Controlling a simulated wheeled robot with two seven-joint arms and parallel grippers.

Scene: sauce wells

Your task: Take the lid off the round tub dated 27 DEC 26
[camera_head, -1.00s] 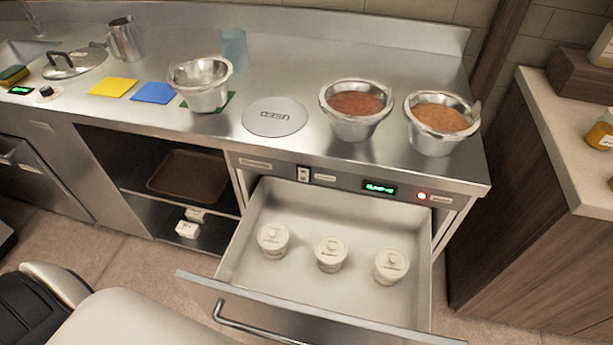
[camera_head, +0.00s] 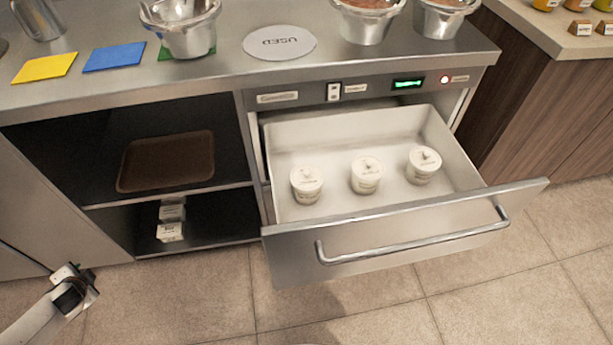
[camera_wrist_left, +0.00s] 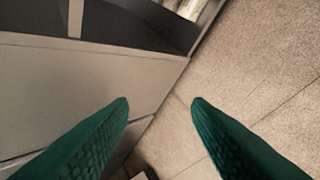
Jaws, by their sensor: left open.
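Three round white lidded tubs stand in a row in the open drawer (camera_head: 404,228): a left tub (camera_head: 307,186), a middle tub (camera_head: 365,176) and a right tub (camera_head: 424,167). Each has its lid on, with a small knob on top. The print on them is too small to read, so I cannot tell which is dated 27 DEC 26. My left gripper (camera_wrist_left: 160,103) is open and empty, with green ribbed fingers. It hangs over the floor at the lower left, well away from the drawer. My right gripper is not in view.
The drawer handle (camera_head: 415,243) juts out over the floor. Left of it are open shelves with a brown tray (camera_head: 166,161) and small white boxes (camera_head: 171,222). The counter above holds a USED disc (camera_head: 280,42), metal bowls (camera_head: 188,32) and coloured mats. The floor in front is clear.

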